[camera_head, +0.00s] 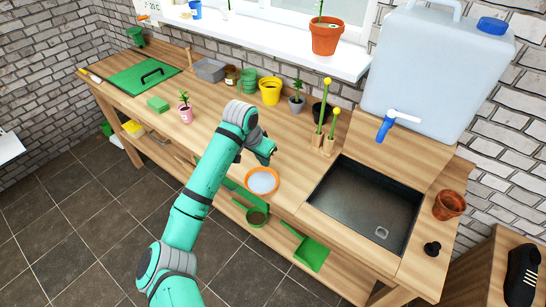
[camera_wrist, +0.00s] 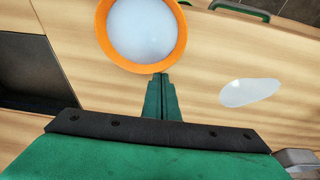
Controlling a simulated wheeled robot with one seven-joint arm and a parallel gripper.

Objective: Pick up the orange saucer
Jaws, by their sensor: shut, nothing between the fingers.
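The orange saucer (camera_head: 262,181) lies near the front edge of the wooden bench in the head view. It has an orange rim and a pale, whitish inside. In the wrist view the saucer (camera_wrist: 142,32) is at the top, partly cut off by the frame. My gripper (camera_wrist: 161,78) is shut and empty, with its fingertips at or just short of the saucer's rim in the picture; I cannot tell whether they touch. In the head view my gripper (camera_head: 266,158) is above the bench just behind the saucer, partly hidden by my wrist.
A dark sink (camera_head: 366,205) is right of the saucer. Bamboo holders (camera_head: 323,143) with yellow-tipped stems stand behind it. Green tools (camera_head: 312,253) are on the lower shelf.

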